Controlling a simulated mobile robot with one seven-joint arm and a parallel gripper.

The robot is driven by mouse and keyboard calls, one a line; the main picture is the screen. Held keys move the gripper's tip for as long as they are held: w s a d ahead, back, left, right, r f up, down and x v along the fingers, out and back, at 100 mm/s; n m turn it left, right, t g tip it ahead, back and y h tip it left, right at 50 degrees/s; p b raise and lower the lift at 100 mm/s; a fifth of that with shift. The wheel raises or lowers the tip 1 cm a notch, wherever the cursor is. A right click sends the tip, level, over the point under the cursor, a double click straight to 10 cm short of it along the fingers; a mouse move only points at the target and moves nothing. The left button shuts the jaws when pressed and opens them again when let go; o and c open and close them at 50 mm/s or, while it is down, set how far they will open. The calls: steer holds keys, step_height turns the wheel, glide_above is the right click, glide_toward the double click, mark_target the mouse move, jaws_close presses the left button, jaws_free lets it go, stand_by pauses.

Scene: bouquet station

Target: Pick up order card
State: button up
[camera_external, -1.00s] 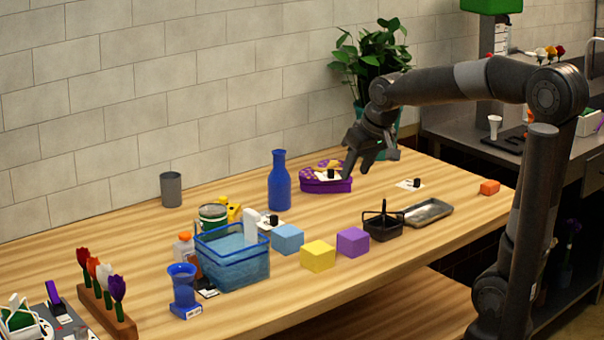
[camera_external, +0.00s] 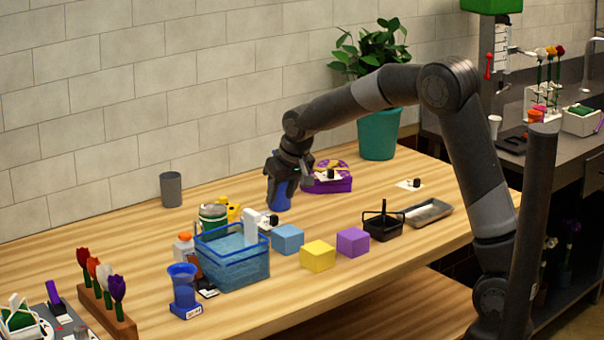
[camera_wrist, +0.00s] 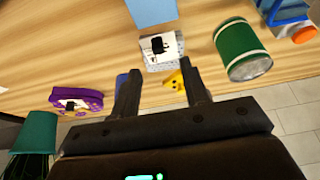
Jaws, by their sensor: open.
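Several white cards with black knobs are in view; I cannot tell from print which is the order card. One card (camera_external: 264,218) lies near the light blue cube; in the wrist view this card (camera_wrist: 172,55) is ahead, between the lines of my fingers. A second card (camera_external: 321,175) lies on the purple box, and a third card (camera_external: 402,184) lies on the table at right. My gripper (camera_wrist: 159,68) is open and empty. In the external view my gripper (camera_external: 289,178) is above the table and hides the top of the blue bottle (camera_external: 279,198).
The green can (camera_external: 213,216), yellow object (camera_external: 233,209) and blue basket (camera_external: 233,270) stand left of the near card. The light blue cube (camera_external: 287,238), yellow cube (camera_external: 318,255) and purple cube (camera_external: 352,241) are in front. A black caddy (camera_external: 383,229) and metal tray (camera_external: 428,212) sit at right.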

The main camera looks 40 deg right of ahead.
mark_target(273, 215)
steer(key=x, duration=0.7)
steer(key=shift+w+d+f, duration=0.15)
steer(key=shift+w+f, duration=0.1)
steer(key=shift+w, duration=0.15)
steer(key=shift+c, duration=0.3)
jaws_close()
